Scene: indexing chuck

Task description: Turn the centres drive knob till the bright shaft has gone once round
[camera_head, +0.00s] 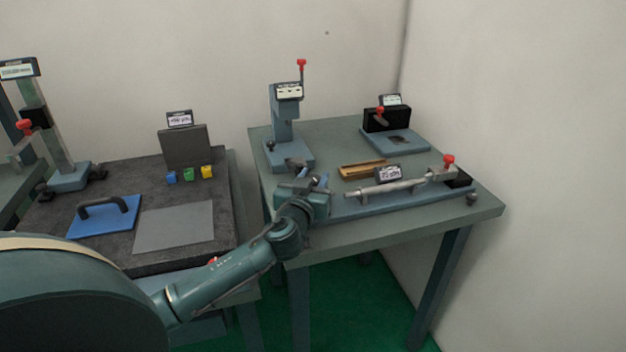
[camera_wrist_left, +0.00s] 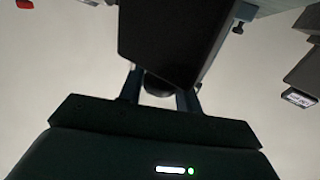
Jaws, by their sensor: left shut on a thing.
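The bright shaft (camera_head: 385,188) lies level along the blue-grey centres bench (camera_head: 400,205) at the front of the right table, with a small label plate behind it. My left gripper (camera_head: 322,184) is at the left end of this bench. In the left wrist view the two fingers of my left gripper (camera_wrist_left: 160,96) are shut on a dark round knob (camera_wrist_left: 157,85), which shows only in part. A large dark block (camera_wrist_left: 170,40) is right beyond the knob. In the head view my gripper hides the knob. My right gripper is not in view.
A brass-coloured tray (camera_head: 363,170) lies behind the shaft. A press-like stand (camera_head: 284,125) and a dark-backed fixture (camera_head: 388,120) stand farther back. A red-knobbed lever (camera_head: 448,161) rises at the bench's right end. The left table (camera_head: 110,240) holds a blue plate and small coloured blocks.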

